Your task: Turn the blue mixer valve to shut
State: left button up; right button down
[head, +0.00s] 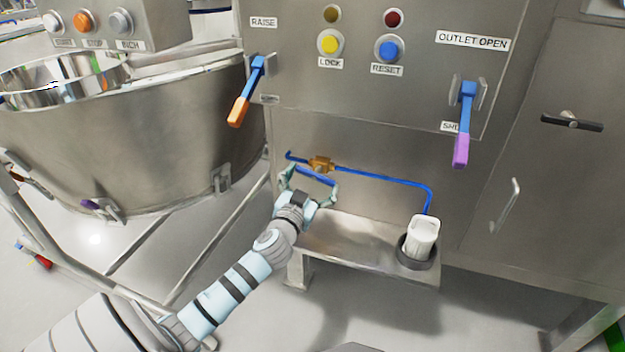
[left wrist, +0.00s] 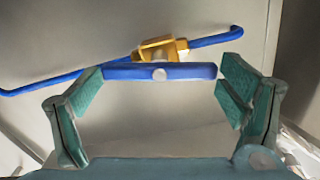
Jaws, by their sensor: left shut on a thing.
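The mixer valve is a brass body (head: 321,164) on a thin blue pipe, low on the steel cabinet front. Its blue bar handle (head: 318,177) lies roughly along the pipe, at a slight angle to it. In the left wrist view the handle (left wrist: 125,71) is nearly level, just below the brass body (left wrist: 160,48). My left gripper (head: 312,180) is shut on the handle, with one green finger pad at each end of it. In the left wrist view these fingers (left wrist: 160,78) show on both sides. My right gripper is not in view.
The blue pipe (head: 385,179) runs right, down to a white container (head: 423,236) in a dark holder on a steel shelf (head: 340,238). Orange-tipped (head: 241,103) and purple-tipped (head: 463,140) levers hang above. A large steel bowl (head: 130,150) stands at left.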

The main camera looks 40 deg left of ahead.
pick_arm(q)
jog(key=m+p, duration=0.1)
jog(key=m, duration=0.1)
jog(key=shift+m, duration=0.4)
jog(key=m+p, duration=0.1)
jog(key=m, duration=0.3)
jog(key=m+p, duration=0.1)
jog(key=m, duration=0.3)
jog(key=shift+m+p, duration=0.35)
jog(key=shift+m, duration=1.75)
jog(key=shift+p, duration=0.3)
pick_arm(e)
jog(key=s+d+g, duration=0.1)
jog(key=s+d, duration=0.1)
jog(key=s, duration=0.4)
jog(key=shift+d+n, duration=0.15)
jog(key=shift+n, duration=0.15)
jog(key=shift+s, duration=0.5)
pick_arm(q)
jog(key=o, duration=0.9)
jog(key=shift+o, duration=0.2)
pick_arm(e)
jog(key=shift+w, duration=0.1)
